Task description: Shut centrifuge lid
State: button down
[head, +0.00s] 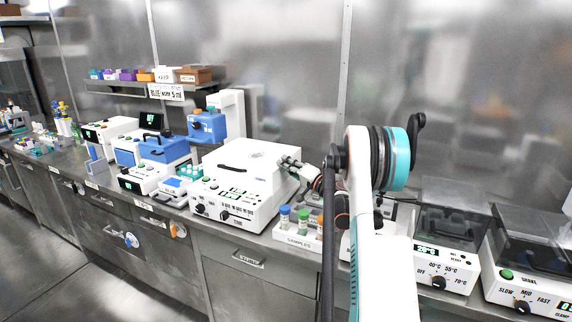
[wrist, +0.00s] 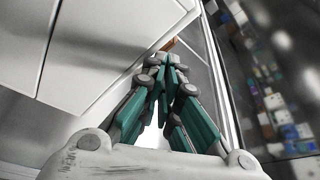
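The centrifuge (head: 238,192) is a white box with knobs and buttons on its front, standing on the bench in the middle of the head view. Its white lid (head: 247,160), with a dark curved handle, appears to lie flat on top, level with the body; any small gap at its edge cannot be made out. My gripper (head: 288,161) is beside the lid's right edge, at about the height of the top; whether it touches is unclear. In the wrist view my gripper (wrist: 164,62) has its teal-padded fingers drawn together at the tips, with nothing seen between them.
A sample rack (head: 298,236) with coloured caps stands just right of the centrifuge, under my arm. Blue and white instruments (head: 163,148) crowd its left side. A heater box (head: 446,258) and a shaker (head: 528,284) stand at right. A steel wall closes off the back.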

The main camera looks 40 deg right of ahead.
notch_tip(320, 180, up, 4)
jog(key=p, duration=0.2)
jog(key=s+d+f+p, duration=0.2)
jog(key=s+d+f, duration=0.1)
jog(key=s, duration=0.5)
jog(key=shift+s+d+f+p, duration=0.2)
jog(key=shift+s+d+p, duration=0.15)
